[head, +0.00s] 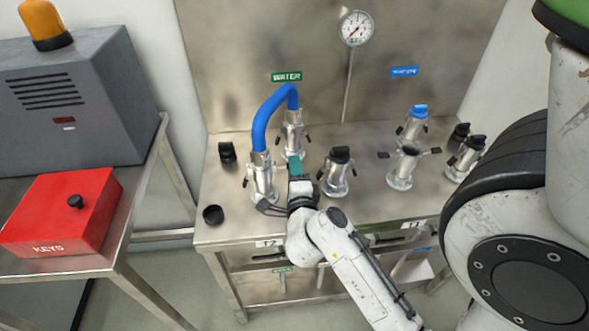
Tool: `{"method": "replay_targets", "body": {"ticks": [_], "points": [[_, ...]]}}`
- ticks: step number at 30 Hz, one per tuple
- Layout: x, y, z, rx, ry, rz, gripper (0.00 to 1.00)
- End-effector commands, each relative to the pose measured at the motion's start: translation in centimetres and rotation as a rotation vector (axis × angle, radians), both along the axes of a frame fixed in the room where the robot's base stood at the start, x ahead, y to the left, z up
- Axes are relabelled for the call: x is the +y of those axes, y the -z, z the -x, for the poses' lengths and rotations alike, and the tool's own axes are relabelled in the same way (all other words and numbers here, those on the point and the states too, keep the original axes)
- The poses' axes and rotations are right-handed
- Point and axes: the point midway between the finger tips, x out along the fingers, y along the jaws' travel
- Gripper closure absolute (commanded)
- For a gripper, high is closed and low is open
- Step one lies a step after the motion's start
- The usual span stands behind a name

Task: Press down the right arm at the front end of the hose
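The blue hose (268,108) arches between two metal couplings on the steel bench. Its front end sits on the front coupling (261,178), and its far end sits on the back coupling (293,132). A small dark left arm (245,182) shows at the side of the front coupling. The right arm of that coupling is too small and too close to my wrist to make out clearly. My gripper (268,208) is low at the right side of the front coupling, its dark fingers close to the coupling's base. I cannot tell whether they touch it or how far apart they are.
Capped couplings (336,174) and an open coupling (403,168) stand to the right on the bench (225,228). Loose black caps (213,215) lie at the left. A red key box (62,212) rests on a separate table at the left. A gauge (356,28) hangs behind.

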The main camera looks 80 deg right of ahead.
Motion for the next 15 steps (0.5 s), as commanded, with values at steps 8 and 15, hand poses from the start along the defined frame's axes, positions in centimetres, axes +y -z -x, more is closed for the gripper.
{"method": "replay_targets", "body": {"ticks": [8, 15], "points": [[-0.07, 0.03, -0.04, 0.000, -0.001, 0.000, 0.66], [-0.06, 0.03, -0.05, 0.000, -0.001, 0.000, 0.89]]}}
